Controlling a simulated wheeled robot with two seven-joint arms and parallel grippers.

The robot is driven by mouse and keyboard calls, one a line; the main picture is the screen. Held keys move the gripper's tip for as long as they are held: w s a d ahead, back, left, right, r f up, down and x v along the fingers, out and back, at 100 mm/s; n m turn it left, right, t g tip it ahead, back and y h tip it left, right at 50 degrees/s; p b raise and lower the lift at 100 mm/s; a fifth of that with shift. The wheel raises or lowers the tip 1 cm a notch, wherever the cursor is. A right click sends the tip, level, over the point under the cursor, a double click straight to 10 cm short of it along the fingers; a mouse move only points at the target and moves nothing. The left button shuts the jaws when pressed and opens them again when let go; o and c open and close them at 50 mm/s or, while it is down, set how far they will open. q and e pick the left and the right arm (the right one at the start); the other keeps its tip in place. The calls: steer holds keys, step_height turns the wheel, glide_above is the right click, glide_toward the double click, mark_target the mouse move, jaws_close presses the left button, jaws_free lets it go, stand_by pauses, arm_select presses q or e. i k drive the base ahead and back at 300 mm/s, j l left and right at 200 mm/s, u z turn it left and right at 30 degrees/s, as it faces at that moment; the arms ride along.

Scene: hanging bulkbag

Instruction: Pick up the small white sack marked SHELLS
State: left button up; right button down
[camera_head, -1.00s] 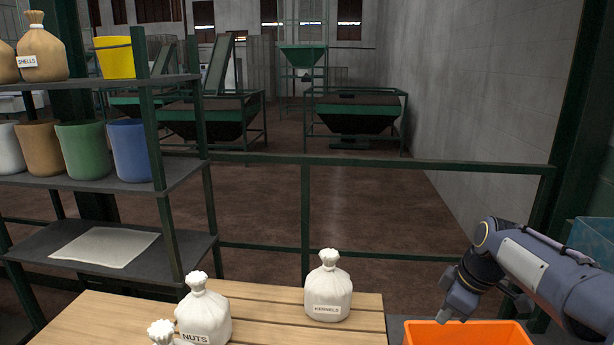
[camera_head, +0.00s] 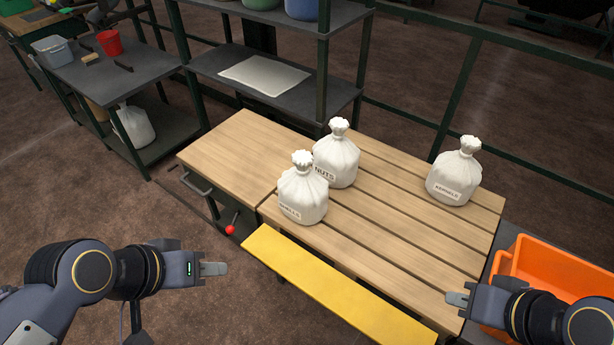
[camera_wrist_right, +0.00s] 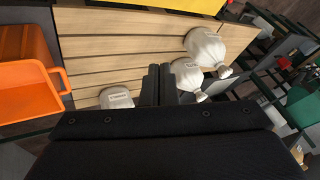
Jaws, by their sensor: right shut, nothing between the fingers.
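The small white sack marked SHELLS (camera_head: 303,192) stands upright on the slatted wooden table, nearest the yellow board, its neck tied. In the right wrist view it is the sack (camera_wrist_right: 205,47) closest to the yellow strip. A white sack marked NUTS (camera_head: 337,158) stands right behind it, and partly overlaps it in view. A white sack marked KERNELS (camera_head: 455,175) stands apart to the right. My left gripper (camera_head: 213,269) is shut and empty, left of the table's front. My right gripper (camera_head: 458,299) is shut and empty over the table's front right, well away from the SHELLS sack.
A yellow board (camera_head: 335,287) runs along the table's front edge. An orange bin (camera_head: 560,270) stands at the right. Dark shelving (camera_head: 290,85) rises behind the table. A red knob (camera_head: 230,230) sticks out at the table's left front. The table's middle right is clear.

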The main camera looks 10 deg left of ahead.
mark_target(303, 194)
steer(key=i+j+u, duration=0.1)
steer(key=u, duration=0.25)
steer(key=i+u, duration=0.2)
steer(key=u, duration=0.15)
steer(key=i+u, duration=0.15)
steer(key=u, duration=0.2)
